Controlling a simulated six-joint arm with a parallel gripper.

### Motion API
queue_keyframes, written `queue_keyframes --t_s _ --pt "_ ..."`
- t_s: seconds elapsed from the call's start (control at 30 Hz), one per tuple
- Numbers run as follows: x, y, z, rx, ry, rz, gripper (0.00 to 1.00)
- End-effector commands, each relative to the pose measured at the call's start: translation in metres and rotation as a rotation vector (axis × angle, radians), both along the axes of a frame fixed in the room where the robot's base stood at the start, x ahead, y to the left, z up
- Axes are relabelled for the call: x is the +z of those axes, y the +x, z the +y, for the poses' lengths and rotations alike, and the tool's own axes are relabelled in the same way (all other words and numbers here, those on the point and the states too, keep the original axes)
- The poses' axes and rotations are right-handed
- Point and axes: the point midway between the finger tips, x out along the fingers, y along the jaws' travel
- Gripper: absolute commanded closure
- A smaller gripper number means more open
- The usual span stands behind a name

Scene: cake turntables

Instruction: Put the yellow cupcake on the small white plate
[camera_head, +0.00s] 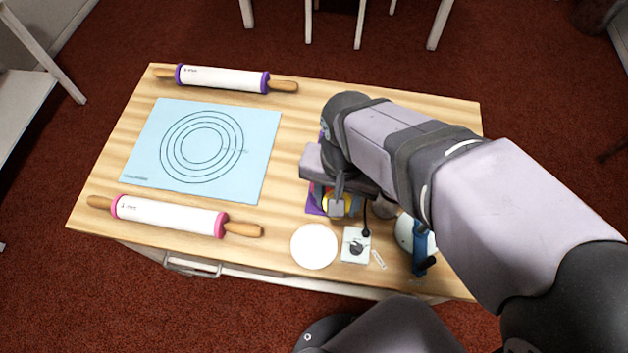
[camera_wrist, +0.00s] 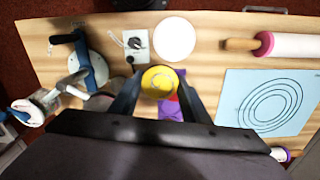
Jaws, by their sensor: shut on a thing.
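The yellow cupcake (camera_wrist: 159,81) shows between my two fingers in the wrist view. In the head view only a small yellow part (camera_head: 326,203) shows beneath my gripper (camera_head: 337,205), with my arm hiding the rest. My gripper (camera_wrist: 160,92) is shut on the cupcake. A purple and red item lies below it. The small white plate (camera_head: 314,246) is empty, near the table's front edge, to the left of and nearer the front than my gripper. In the wrist view the plate (camera_wrist: 174,39) is just beyond the cupcake.
A small square device (camera_head: 355,245) stands right of the plate, beside a blue and white turntable (camera_head: 421,245). A pink-ringed rolling pin (camera_head: 170,216), a light blue mat (camera_head: 205,150) and a purple-ringed rolling pin (camera_head: 222,79) lie to the left. The wooden table (camera_head: 285,185) is bare between mat and gripper.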

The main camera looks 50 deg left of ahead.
Motion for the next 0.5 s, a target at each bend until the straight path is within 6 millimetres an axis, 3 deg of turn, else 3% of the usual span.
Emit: queue_keyframes --t_s 0.1,0.2,0.5 --pt "-0.020 -0.031 -0.002 -0.011 -0.001 -0.001 0.84" --pt "-0.028 -0.046 -0.003 -0.023 0.001 -0.001 0.84" --pt "-0.035 -0.059 -0.005 -0.034 0.001 -0.001 0.84"
